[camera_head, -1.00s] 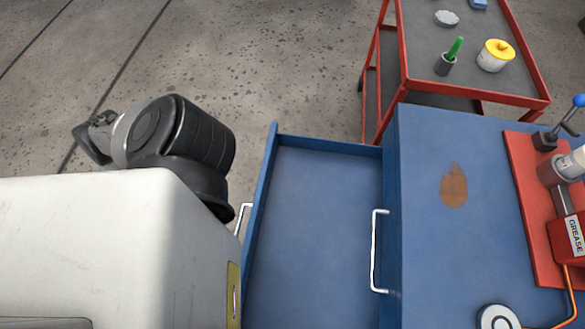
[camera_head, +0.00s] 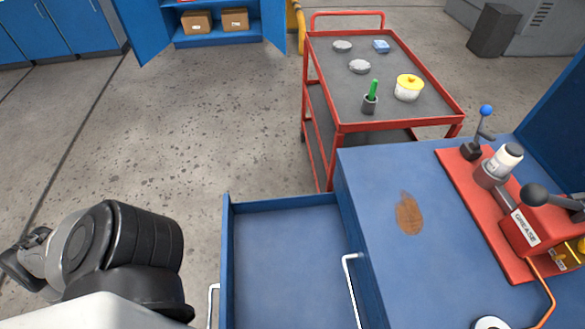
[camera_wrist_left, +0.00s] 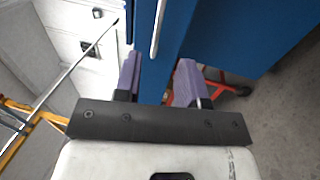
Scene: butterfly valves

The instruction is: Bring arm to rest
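My left arm (camera_head: 110,250) shows at the lower left in the head view, bent beside the open blue drawer (camera_head: 285,260) and apart from it. Its gripper is not clearly visible there. In the left wrist view, my left gripper (camera_wrist_left: 159,62) has its two purple fingers well apart. A blue panel edge shows between and beyond the fingers, with a pale handle (camera_wrist_left: 157,30) above. I see nothing clasped, though I cannot judge the distance to the panel. My right gripper is in neither view.
The drawer is empty and sticks out left of the blue workbench (camera_head: 370,190). A red grease pump (camera_head: 530,225) stands on the bench. A red cart (camera_head: 400,127) with several items is behind. Open concrete floor (camera_head: 190,130) lies at the left; a blue cabinet (camera_head: 215,40) stands at the back.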

